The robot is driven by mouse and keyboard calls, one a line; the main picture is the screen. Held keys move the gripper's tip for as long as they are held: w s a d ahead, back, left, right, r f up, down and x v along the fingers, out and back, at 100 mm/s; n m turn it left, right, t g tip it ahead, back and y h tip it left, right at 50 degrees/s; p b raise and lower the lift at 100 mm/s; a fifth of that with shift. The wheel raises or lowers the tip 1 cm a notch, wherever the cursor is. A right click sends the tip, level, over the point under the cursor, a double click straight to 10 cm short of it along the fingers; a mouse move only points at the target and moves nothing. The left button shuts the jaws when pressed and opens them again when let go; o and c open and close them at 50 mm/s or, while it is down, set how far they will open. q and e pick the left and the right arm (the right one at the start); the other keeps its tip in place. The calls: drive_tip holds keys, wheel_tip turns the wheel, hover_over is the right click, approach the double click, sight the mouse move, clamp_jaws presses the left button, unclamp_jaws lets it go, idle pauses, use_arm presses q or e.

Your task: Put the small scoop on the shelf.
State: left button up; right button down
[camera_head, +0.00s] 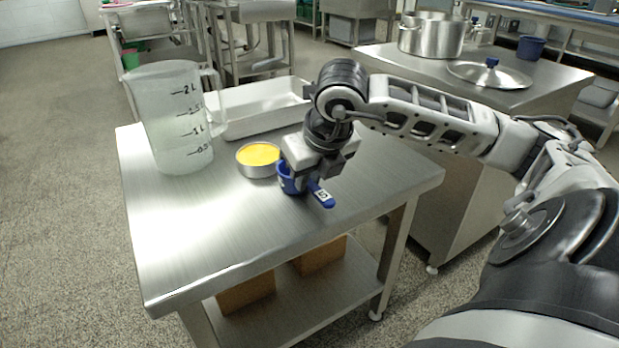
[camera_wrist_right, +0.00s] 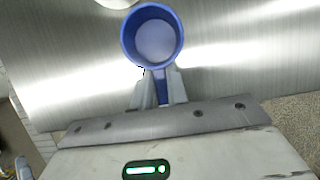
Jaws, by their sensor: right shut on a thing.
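The small blue scoop (camera_head: 289,180) is at the right part of the steel table, beside the yellow-filled tin. My right gripper (camera_head: 306,178) is shut on the scoop's handle (camera_head: 323,197) from above. In the right wrist view the scoop's round cup (camera_wrist_right: 153,38) looks empty, and its handle runs back between the fingers (camera_wrist_right: 156,90). I cannot tell whether the scoop still touches the table. The lower shelf (camera_head: 300,297) under the table holds brown boxes. My left gripper is out of view.
A clear measuring jug (camera_head: 178,125), a tin of yellow stuff (camera_head: 258,157) and a white tray (camera_head: 255,107) stand on the steel table (camera_head: 200,230). The table's front is bare. Brown boxes (camera_head: 245,291) take up part of the lower shelf. A second table (camera_head: 420,65) bears pots and a lid.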

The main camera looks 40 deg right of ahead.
drive_tip(key=shift+f, duration=0.2)
drive_tip(key=c, duration=1.4)
unclamp_jaws()
drive_tip(key=shift+r, duration=0.15)
